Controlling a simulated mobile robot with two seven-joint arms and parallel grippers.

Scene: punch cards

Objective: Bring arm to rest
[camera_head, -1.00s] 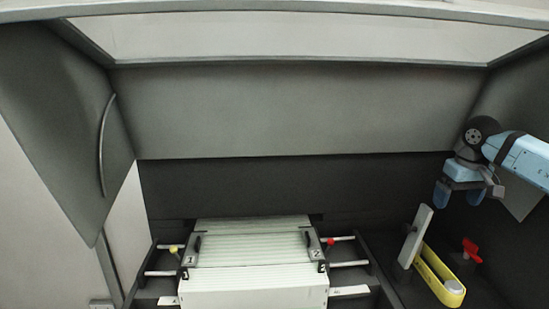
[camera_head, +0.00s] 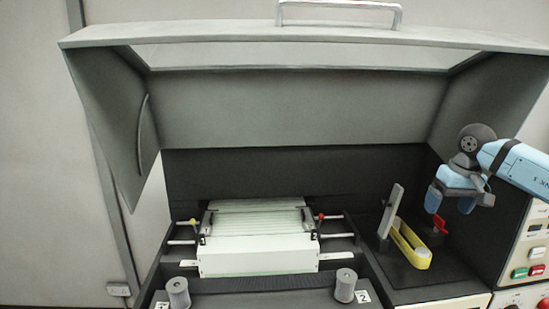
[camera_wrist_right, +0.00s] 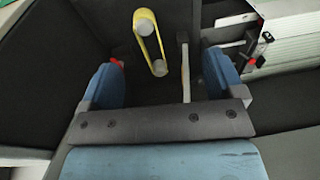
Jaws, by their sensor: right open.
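My right gripper (camera_head: 450,201) is at the right side of the machine, above the yellow belt (camera_head: 411,246) and near the red lever (camera_head: 440,224). Its two blue fingers are apart, and nothing is between them. In the right wrist view my right gripper (camera_wrist_right: 165,85) also shows open and empty, with the yellow belt (camera_wrist_right: 150,42) beyond the fingers and part of the red lever beside the left finger. My right arm (camera_head: 520,168) comes in from the right edge. My left gripper is not in view.
A stack of pale cards (camera_head: 258,258) lies in the feed at the centre. A grey upright plate (camera_head: 391,211) stands beside the belt. The raised grey cover (camera_head: 300,105) hangs over the back. Two grey knobs (camera_head: 345,286) stand in front. Coloured buttons (camera_head: 520,272) are at the right.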

